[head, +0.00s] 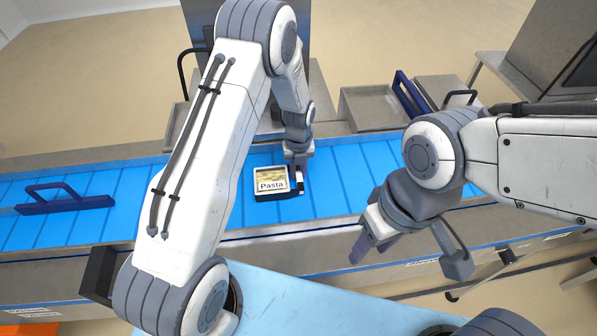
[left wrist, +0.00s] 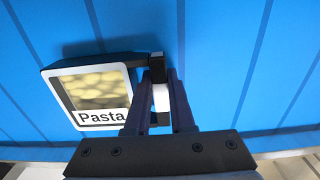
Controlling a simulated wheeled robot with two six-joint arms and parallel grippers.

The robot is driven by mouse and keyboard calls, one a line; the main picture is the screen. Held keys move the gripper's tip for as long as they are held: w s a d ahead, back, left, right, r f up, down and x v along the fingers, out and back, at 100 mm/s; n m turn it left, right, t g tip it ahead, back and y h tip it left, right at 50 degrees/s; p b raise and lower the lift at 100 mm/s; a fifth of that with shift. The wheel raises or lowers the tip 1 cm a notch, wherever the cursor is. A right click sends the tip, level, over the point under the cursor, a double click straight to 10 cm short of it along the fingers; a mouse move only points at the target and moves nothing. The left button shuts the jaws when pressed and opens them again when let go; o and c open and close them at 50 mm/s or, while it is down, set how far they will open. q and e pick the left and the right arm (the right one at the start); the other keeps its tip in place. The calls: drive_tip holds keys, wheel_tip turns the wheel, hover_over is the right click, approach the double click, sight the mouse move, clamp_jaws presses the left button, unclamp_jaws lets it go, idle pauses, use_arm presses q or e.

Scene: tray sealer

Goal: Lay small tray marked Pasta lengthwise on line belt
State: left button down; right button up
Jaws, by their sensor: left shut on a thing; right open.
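The small tray marked Pasta (head: 271,183) is at the blue line belt (head: 335,192), near the middle of the head view. It is dark-rimmed with a pale label and yellowish contents. My left gripper (head: 297,182) is shut on the tray's right edge. In the left wrist view the tray (left wrist: 90,95) is left of the fingers, and the left gripper (left wrist: 160,85) pinches a white and black part at its side. I cannot tell whether the tray touches the belt. My right gripper (head: 408,255) is open and empty, in front of the belt at the right.
A dark blue handled piece (head: 65,203) lies on the belt at the left. Grey bins (head: 375,105) and another blue handled bar (head: 411,95) stand behind the belt at the right. A light blue surface (head: 290,305) is in front. The belt right of the tray is clear.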

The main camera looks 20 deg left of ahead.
use_arm(q)
drive_tip(key=c, duration=0.7)
unclamp_jaws()
drive_tip(key=c, duration=0.3)
drive_tip(key=shift+r, duration=0.1)
drive_tip(key=shift+r+p, duration=2.55)
drive_tip(key=shift+r, duration=0.9)
